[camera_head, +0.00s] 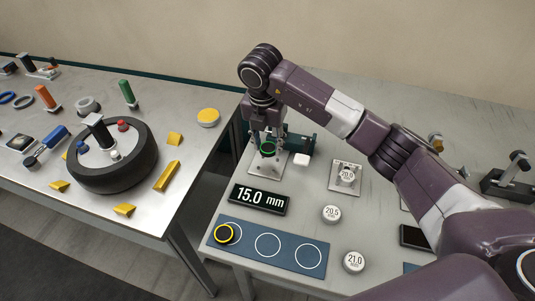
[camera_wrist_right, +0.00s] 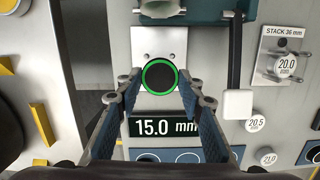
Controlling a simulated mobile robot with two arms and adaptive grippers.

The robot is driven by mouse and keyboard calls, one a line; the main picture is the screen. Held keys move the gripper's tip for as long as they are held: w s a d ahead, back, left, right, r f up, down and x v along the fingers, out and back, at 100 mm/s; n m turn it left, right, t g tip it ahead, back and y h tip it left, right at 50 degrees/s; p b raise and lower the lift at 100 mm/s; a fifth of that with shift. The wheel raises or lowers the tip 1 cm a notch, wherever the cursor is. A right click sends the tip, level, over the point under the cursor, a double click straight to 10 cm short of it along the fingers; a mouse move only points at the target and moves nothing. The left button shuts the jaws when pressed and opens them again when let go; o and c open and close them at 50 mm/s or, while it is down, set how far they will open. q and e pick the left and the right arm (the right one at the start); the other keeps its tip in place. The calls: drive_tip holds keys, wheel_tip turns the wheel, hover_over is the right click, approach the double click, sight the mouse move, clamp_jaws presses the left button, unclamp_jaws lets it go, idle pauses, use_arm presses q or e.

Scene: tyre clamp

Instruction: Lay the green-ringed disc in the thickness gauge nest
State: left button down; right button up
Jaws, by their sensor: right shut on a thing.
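The green-ringed disc (camera_head: 267,150), dark with a bright green rim, is between the fingertips of my right gripper (camera_head: 266,143). It also shows in the right wrist view (camera_wrist_right: 160,76), where my right gripper (camera_wrist_right: 160,78) is shut on it from both sides. The disc is over the pale metal plate of the thickness gauge (camera_head: 262,166), which also shows in the wrist view (camera_wrist_right: 144,46). The disc and fingers hide the nest, and I cannot tell whether the disc touches it. The gauge display (camera_head: 260,199) reads 15.0 mm. My left gripper is not in view.
A blue mat (camera_head: 294,252) has ringed spots, with a yellow-ringed disc (camera_head: 226,234) on the left one. Round weights marked 20.5 (camera_head: 331,214) and 21.0 (camera_head: 353,262) stand to the right. A white block (camera_head: 302,160) is beside the plate. A wheel (camera_head: 113,160) lies on the left table.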

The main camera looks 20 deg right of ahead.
sight(268, 166)
drive_tip(key=shift+f, duration=0.5)
wheel_tip(268, 166, down, 4)
drive_tip(key=shift+r+p, duration=0.1)
drive_tip(key=shift+p, duration=0.45)
drive_tip(key=shift+f, duration=0.4)
drive_tip(key=shift+f, duration=0.2)
drive_tip(key=o, duration=1.1)
drive_tip(key=shift+o, duration=0.2)
drive_tip(key=shift+r, duration=0.1)
